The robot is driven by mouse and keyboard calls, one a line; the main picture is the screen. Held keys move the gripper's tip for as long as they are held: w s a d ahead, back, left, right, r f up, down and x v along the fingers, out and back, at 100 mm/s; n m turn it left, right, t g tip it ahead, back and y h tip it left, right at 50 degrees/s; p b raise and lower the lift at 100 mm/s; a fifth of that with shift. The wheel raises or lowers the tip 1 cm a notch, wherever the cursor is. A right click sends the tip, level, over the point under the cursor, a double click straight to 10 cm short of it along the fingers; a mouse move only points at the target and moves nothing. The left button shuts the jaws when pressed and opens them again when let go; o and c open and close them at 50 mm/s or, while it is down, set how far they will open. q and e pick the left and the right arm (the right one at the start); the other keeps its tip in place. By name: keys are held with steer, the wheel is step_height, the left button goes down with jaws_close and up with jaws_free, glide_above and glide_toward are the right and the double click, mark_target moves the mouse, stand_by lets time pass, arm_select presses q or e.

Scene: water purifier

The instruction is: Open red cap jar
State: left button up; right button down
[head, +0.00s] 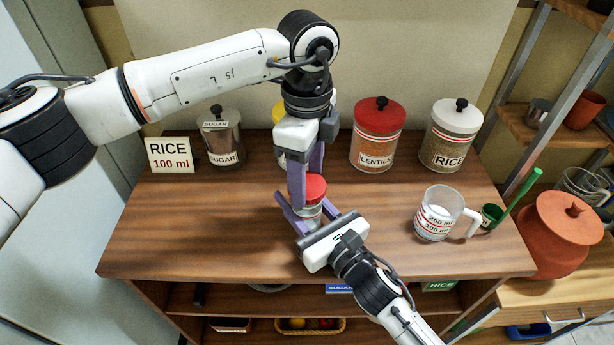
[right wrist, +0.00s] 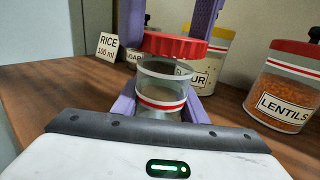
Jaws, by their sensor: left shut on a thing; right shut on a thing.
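A small clear glass jar (right wrist: 160,88) with a red and white band stands on the wooden counter; it also shows in the head view (head: 309,213).
Behind stand a sugar jar (head: 222,143), a red-lidded lentils jar (head: 375,148), a rice jar (head: 450,140) and a partly hidden yellow-lidded flour jar (right wrist: 209,60). A "RICE 100 ml" sign (head: 170,155) stands left, a measuring cup (head: 436,215) right. The counter's left front is clear.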

mark_target(307, 185)
arm_select(q)
steer(key=shift+o, duration=0.2)
steer(key=shift+r, duration=2)
steer(key=shift+c, duration=0.2)
arm_select(e)
steer(key=c, duration=1)
jaws_free()
steer(key=shift+s, duration=0.1)
